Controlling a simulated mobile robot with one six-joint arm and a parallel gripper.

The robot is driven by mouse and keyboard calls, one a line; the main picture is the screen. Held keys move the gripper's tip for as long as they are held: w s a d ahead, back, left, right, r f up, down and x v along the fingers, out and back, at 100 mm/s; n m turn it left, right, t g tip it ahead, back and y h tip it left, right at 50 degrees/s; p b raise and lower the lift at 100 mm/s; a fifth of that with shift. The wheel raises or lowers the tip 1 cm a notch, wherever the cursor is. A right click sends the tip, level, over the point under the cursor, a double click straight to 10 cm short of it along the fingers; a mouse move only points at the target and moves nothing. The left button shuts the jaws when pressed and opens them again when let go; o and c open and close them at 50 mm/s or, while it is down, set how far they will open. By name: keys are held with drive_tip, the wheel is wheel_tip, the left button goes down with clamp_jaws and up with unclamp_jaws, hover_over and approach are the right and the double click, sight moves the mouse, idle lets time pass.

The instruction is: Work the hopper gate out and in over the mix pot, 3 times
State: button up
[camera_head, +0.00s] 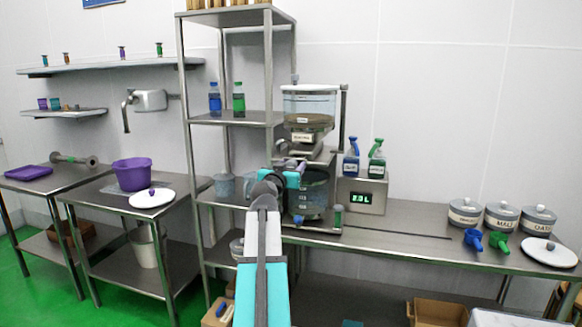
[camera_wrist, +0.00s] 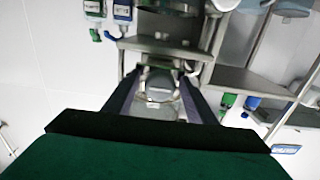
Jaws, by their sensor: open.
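The clear hopper (camera_head: 309,104) stands on a metal stand in the head view, with brown powder in its lower part. A labelled block (camera_head: 302,137) sits under it, and a grey metal piece that may be the gate (camera_head: 318,155) shows just below. The clear mix pot (camera_head: 312,196) stands underneath, partly hidden by my arm. My gripper (camera_head: 291,165) is in front of the stand, between hopper and pot. In the wrist view my gripper (camera_wrist: 163,80) has its fingers apart, with a pale, clear-looking part seen between them. I cannot tell whether they touch it.
A display box (camera_head: 361,196) reading about 2.0L stands right of the pot, with blue and green spray bottles (camera_head: 376,160) on top. Several labelled canisters (camera_head: 501,216) and scoops stand farther right. A shelf rack (camera_head: 190,150) is close on the left. The bench (camera_head: 420,238) between is mostly clear.

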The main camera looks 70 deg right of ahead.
sight(297, 160)
drive_tip(key=shift+d, duration=0.15)
clamp_jaws()
drive_tip(key=shift+w+d+b, duration=0.15)
drive_tip(key=shift+d+b, duration=0.95)
drive_tip(key=shift+d, duration=0.7)
drive_tip(key=shift+w+d+b, duration=0.1)
drive_tip(key=shift+d+b, duration=0.95)
drive_tip(key=shift+d, duration=0.75)
drive_tip(key=shift+r, duration=0.15)
unclamp_jaws()
drive_tip(key=shift+d, duration=0.2)
drive_tip(key=shift+a, duration=0.1)
drive_tip(key=shift+a, duration=0.1)
drive_tip(key=shift+s+a+b, duration=0.15)
drive_tip(key=shift+a+b, duration=0.15)
drive_tip(key=shift+a, duration=2)
drive_tip(key=shift+s+a+b, duration=0.15)
drive_tip(key=shift+a+b, duration=0.15)
drive_tip(key=shift+a, duration=1.95)
drive_tip(key=shift+s+a+b, duration=0.15)
drive_tip(key=shift+a+b, duration=0.15)
drive_tip(key=shift+a, duration=2)
